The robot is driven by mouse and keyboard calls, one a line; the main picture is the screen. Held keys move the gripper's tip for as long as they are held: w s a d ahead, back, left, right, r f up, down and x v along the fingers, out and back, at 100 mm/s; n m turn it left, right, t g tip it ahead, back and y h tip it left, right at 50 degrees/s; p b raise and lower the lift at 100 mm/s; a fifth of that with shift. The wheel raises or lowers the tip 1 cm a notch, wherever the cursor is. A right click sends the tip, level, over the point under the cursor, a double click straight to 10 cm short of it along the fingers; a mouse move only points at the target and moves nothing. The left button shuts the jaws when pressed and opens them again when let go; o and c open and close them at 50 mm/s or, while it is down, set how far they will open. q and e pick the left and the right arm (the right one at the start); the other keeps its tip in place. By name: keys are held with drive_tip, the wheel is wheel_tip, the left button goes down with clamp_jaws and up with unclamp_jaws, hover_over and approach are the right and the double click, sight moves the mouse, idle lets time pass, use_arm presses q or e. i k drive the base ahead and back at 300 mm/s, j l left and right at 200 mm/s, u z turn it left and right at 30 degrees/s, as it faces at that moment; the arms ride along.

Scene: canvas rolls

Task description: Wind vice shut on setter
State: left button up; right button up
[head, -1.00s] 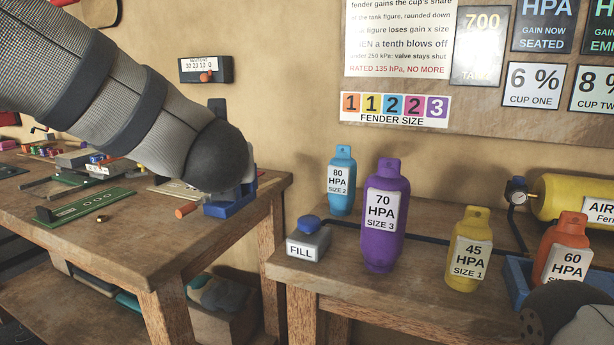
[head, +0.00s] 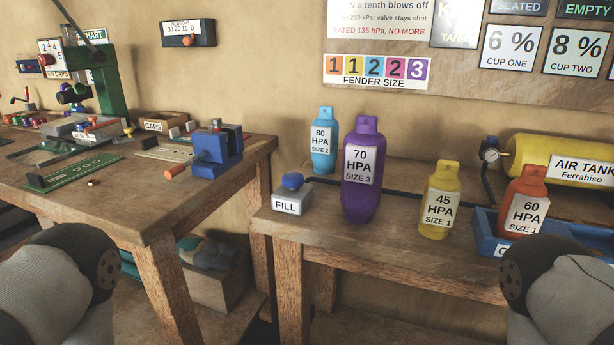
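The blue vice (head: 217,168) stands at the right end of the left bench. Its orange handle (head: 176,173) points left toward the front. Dark jaw parts and a small blue-topped piece show at the top of the vice; I cannot tell whether that piece is the setter or how far apart the jaws are. Parts of my two arms show at the lower left and lower right corners, both apart from the vice. Neither gripper is in view.
The left bench (head: 130,215) also holds a green board (head: 75,174), a caps box (head: 160,124) and a green press (head: 110,82). A gap separates the benches.

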sight(173, 171)
drive_tip(key=i+j+z, duration=0.1)
drive_tip(key=j+z, duration=0.15)
drive_tip(key=j, duration=0.45)
drive_tip(key=j+z, duration=0.2)
drive_tip(key=j, duration=0.5)
drive_tip(key=j+z, duration=0.25)
drive_tip(key=j, duration=0.45)
drive_tip(key=j+z, duration=0.25)
drive_tip(key=j, duration=0.45)
drive_tip(key=k+j+z, duration=0.2)
drive_tip(key=j, duration=0.5)
drive_tip(key=i, duration=0.05)
